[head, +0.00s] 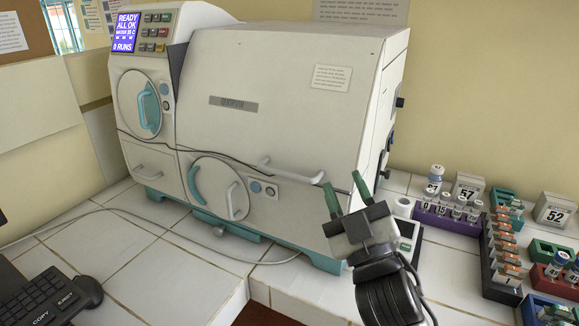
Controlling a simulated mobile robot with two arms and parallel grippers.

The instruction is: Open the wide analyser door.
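The analyser is a large white machine on a tiled counter. Its wide door (270,90) is the broad sloping front panel, and it looks shut along its lower seam. A white bar handle (290,173) sits at the door's lower edge, right of centre. My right gripper (342,187) is open and empty, with green fingertips pointing up towards the machine. Its left fingertip appears close to the handle's right end; I cannot tell whether they touch. My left gripper is not in view.
Vial racks, including a purple rack (445,222), and number cards stand at the right. A keyboard (45,300) and mouse (87,291) lie at the lower left. A cable (170,228) crosses the tiles. Counter tiles in front of the machine are mostly clear.

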